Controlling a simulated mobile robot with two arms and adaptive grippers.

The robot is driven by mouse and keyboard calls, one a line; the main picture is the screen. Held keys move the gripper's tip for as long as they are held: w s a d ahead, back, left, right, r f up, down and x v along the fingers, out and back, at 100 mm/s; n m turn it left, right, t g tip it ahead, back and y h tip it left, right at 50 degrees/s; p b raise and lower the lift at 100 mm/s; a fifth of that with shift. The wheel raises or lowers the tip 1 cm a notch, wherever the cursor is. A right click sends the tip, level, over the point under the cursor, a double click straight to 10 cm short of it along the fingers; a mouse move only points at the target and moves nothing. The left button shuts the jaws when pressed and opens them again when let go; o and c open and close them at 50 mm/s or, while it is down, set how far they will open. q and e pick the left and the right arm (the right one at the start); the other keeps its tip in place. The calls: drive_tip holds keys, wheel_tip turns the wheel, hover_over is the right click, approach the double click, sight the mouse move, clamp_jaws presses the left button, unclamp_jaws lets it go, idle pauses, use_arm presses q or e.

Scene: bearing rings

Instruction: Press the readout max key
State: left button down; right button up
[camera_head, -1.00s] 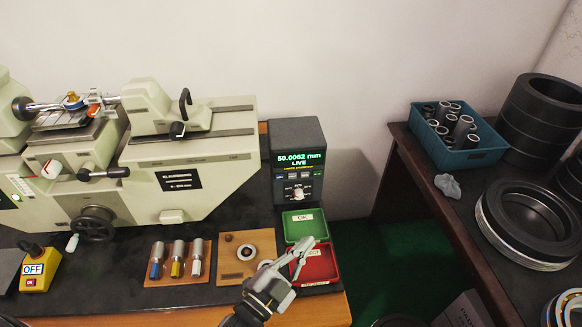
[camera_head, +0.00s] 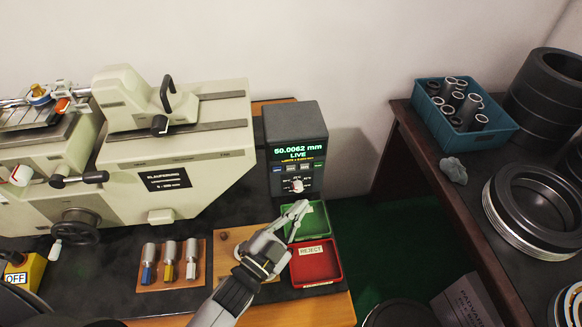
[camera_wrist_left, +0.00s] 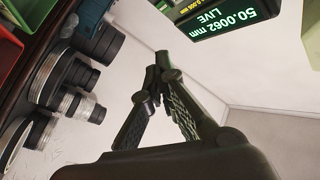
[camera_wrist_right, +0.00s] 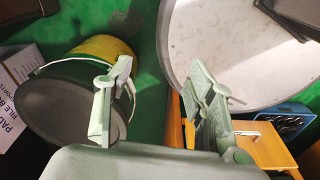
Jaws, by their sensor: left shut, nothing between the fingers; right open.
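The readout (camera_head: 297,150) is a dark box at the back right of the bench. Its green display reads 50.0062 mm and LIVE. A row of small keys (camera_head: 291,170) sits under the display, with a selector knob below; the key labels are too small to read. My left gripper (camera_head: 301,208) is shut and empty, over the green tray in front of the readout and apart from it. The readout display also shows at the top of the left wrist view (camera_wrist_left: 236,20).
The green tray (camera_head: 322,225) and red REJECT tray (camera_head: 316,267) stand before the readout. A wooden block with plug gauges (camera_head: 171,262) and the measuring machine (camera_head: 170,140) are left. A blue crate of rings (camera_head: 490,143) stands on the right table.

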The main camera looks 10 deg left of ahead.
sight(291, 168)
use_arm(q)
drive_tip(key=w+a+b, duration=0.1)
drive_tip(key=w+a, duration=0.2)
drive_tip(key=w, duration=0.5)
drive_tip(key=shift+a, duration=0.2)
use_arm(e)
drive_tip(key=shift+w+a+f, duration=0.3)
drive_tip(key=shift+w+f, duration=0.25)
drive_tip(key=shift+w, duration=0.3)
drive_tip(key=shift+s, duration=0.1)
drive_tip(key=shift+d, duration=0.25)
use_arm(q)
drive_tip(key=shift+w+a, duration=0.15)
drive_tip(key=shift+w, duration=0.2)
